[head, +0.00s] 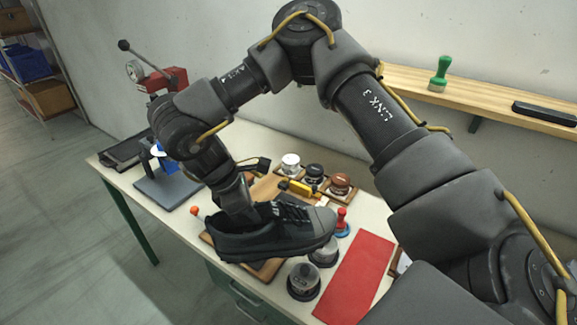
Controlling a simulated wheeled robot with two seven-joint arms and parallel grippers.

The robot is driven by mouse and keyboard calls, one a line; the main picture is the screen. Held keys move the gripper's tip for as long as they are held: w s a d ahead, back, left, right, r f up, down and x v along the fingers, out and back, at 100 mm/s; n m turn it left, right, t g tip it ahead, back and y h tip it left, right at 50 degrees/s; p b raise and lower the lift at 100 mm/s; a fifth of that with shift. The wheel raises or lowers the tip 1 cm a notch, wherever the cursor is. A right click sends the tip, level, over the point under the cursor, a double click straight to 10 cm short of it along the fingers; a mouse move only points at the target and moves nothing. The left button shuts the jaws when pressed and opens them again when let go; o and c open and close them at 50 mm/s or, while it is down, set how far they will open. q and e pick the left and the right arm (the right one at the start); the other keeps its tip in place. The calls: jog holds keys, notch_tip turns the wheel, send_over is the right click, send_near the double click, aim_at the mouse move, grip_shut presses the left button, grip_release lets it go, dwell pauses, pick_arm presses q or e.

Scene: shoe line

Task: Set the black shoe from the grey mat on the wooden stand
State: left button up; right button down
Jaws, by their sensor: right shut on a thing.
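The black shoe (285,238) hangs in my right gripper (240,218), toe to the right and sole down. The gripper is shut on the shoe's heel end, with its fingertips partly hidden in the opening. Below the shoe a brown wooden piece (268,269), perhaps the wooden stand, shows at its edges; the shoe hides most of it. I cannot tell whether the shoe touches it. I cannot make out the grey mat for sure. My left gripper is not in view.
A red mat (357,278) lies at the right. Round dark-based jars (303,281) and a red-handled stamp (342,222) stand close to the shoe. Several small pots (314,174) stand behind it. A blue-and-grey device (168,182) and a dark tray (124,153) are at the left.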

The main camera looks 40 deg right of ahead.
jog(key=w+d+m+y+p, duration=0.2)
jog(key=d+m, duration=0.5)
jog(key=m, duration=0.6)
jog(key=w+d+m+y+p, duration=0.3)
jog(key=d+m+y, duration=0.3)
jog(key=m, duration=0.8)
jog(key=shift+d+y+p, duration=0.3)
jog(key=shift+d+p, duration=0.55)
jog(key=shift+d, duration=0.35)
jog(key=shift+w, duration=0.1)
notch_tip(320, 180, down, 10)
jog(key=b, duration=0.8)
jog(key=shift+f, duration=0.15)
jog(key=shift+f+b, duration=0.35)
jog(key=shift+f, duration=0.4)
